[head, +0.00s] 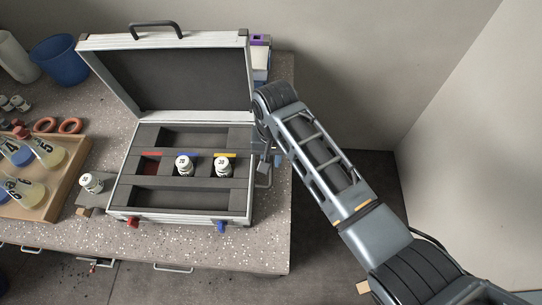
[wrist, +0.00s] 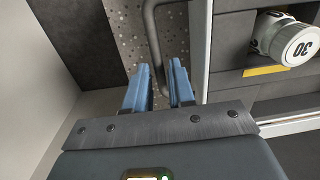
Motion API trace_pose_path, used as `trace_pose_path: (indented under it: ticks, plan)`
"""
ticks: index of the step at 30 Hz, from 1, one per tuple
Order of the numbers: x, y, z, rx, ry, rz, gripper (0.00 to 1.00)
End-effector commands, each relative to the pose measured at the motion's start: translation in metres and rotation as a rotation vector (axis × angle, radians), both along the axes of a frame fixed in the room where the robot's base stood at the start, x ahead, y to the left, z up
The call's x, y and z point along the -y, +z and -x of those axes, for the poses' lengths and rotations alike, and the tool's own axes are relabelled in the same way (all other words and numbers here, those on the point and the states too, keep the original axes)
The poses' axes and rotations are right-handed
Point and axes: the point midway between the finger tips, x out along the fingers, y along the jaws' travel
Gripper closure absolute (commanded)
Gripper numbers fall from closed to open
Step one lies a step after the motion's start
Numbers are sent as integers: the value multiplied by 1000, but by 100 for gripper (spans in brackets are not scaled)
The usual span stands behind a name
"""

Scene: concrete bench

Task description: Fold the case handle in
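The open silver case (head: 240,195) stands on the bench with its lid (head: 165,41) raised. A grey bar handle (head: 268,178) sticks out from its right side over the bench top. A second, dark handle (head: 157,24) is on the lid's top edge. My gripper (head: 266,160) is at the case's right side, partly hidden by my arm in the head view. In the wrist view, my gripper (wrist: 160,66) has its blue fingers apart, and the side handle (wrist: 150,30) runs down between them. I cannot tell whether either finger touches the bar.
Two white-capped vials (head: 222,167) stand in the foam insert; one shows close by in the wrist view (wrist: 285,37). Another vial (head: 91,183) stands left of the case. A wooden rack with flasks (head: 70,165) is further left. The bench's right edge is near my gripper.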

Motion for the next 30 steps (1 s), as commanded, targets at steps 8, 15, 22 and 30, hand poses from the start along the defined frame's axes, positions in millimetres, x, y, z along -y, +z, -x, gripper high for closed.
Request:
trace_pose_path:
  ticks: [8,15,22,30]
  plan:
    - [0,0,0,0,0,0,100]
    - [0,0,0,0,0,-1,100]
    - [2,-2,0,-2,-3,-43,100]
    - [4,-9,0,-2,-5,-211,100]
